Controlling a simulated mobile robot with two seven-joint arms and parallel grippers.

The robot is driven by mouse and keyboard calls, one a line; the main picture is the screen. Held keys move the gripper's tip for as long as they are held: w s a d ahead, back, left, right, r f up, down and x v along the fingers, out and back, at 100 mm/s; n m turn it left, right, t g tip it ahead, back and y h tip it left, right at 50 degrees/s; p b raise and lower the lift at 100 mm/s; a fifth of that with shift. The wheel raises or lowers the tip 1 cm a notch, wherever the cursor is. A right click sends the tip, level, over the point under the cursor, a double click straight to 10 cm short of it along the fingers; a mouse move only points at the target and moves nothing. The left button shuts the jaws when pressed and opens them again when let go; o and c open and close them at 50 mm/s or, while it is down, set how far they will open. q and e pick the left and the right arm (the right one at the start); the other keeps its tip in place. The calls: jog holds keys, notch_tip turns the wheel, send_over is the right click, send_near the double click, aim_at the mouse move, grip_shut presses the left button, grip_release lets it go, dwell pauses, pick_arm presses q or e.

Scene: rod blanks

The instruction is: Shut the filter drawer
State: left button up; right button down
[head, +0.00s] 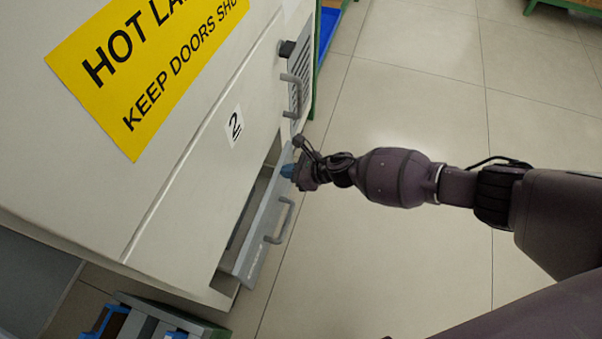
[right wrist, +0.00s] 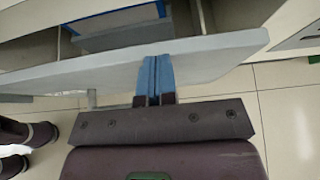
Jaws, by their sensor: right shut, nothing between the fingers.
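The filter drawer (head: 259,232) sticks out of the white cabinet below the label "2", partly open, with a dark gap behind its grey front. Its bar handle (head: 285,222) is on the outer face. My right gripper (head: 287,170) is shut and empty, its blue fingertips at the upper end of the drawer front, away from the handle. In the right wrist view the shut blue fingers (right wrist: 155,76) overlap the drawer's front panel (right wrist: 95,78); I cannot tell if they touch it. A blue-edged grey piece (right wrist: 115,30) shows inside the drawer. My left gripper is not in view.
The cabinet (head: 150,200) carries a yellow warning sign (head: 145,70). Another handle (head: 296,92) and a vent are further along its face. A low unit with blue bins (head: 108,322) stands at bottom left. The tiled floor (head: 420,100) to the right is clear.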

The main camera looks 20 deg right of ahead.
aim_at(276, 169)
jog(key=w+a, duration=0.1)
jog(key=a, duration=0.1)
jog(key=shift+w+a, duration=0.35)
jog(key=shift+a, duration=0.05)
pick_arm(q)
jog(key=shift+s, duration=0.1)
pick_arm(e)
jog(key=shift+w+a, duration=0.1)
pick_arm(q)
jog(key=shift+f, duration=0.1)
pick_arm(e)
jog(key=shift+w+a+r, duration=0.1)
jog(key=shift+a+r, duration=0.05)
jog(key=shift+r, duration=0.05)
